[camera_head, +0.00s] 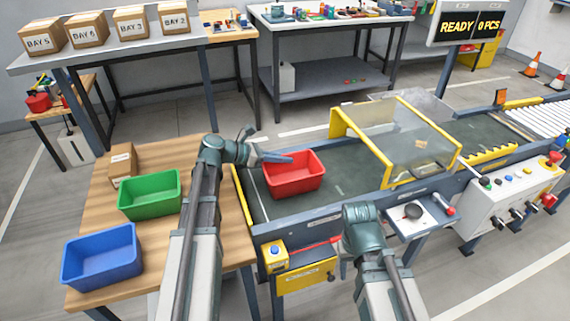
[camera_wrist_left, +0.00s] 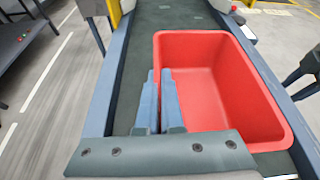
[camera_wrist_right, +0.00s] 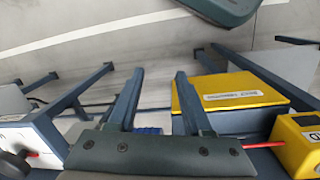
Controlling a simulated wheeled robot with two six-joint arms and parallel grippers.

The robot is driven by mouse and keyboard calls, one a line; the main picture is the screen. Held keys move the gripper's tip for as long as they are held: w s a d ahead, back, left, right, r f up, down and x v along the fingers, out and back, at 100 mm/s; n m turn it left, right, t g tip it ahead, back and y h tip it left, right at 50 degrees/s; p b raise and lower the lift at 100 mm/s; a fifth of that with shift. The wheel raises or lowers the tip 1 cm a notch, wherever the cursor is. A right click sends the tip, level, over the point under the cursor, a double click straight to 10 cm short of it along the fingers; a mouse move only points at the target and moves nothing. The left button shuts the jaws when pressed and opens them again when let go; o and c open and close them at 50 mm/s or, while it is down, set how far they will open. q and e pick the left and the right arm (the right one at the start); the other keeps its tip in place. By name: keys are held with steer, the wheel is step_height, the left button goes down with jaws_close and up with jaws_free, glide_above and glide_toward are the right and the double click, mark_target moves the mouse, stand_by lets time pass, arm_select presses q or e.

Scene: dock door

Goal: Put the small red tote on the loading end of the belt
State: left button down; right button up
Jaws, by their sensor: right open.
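The small red tote (camera_head: 294,174) is upright at the near left end of the dark belt (camera_head: 345,187), inside the side rails. I cannot tell whether its base fully touches the belt. My left gripper (camera_head: 284,159) reaches to its left wall. In the left wrist view, the gripper's fingers (camera_wrist_left: 161,102) are close together with the tote's rim (camera_wrist_left: 155,50) between them, one finger inside the tote. The tote looks empty. My right gripper (camera_wrist_right: 157,100) is open and empty, in front of the belt frame near a yellow box (camera_wrist_right: 230,92).
A wooden table (camera_head: 100,205) at left holds a green tote (camera_head: 150,195), a blue tote (camera_head: 102,257) and a cardboard box (camera_head: 122,163). A yellow-framed clear guard (camera_head: 415,140) spans the belt further right. A control panel (camera_head: 510,195) stands at the right.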

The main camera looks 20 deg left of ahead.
arm_select(q)
steer(key=shift+r, duration=0.1)
steer(key=shift+f, duration=0.2)
steer(key=c, duration=1.1)
jaws_free()
steer(key=shift+o, duration=0.2)
steer(key=shift+r, duration=0.1)
steer(key=shift+r+p, duration=0.25)
steer(key=shift+p, duration=0.05)
steer(key=p+v, duration=0.4)
steer(key=v, duration=0.8)
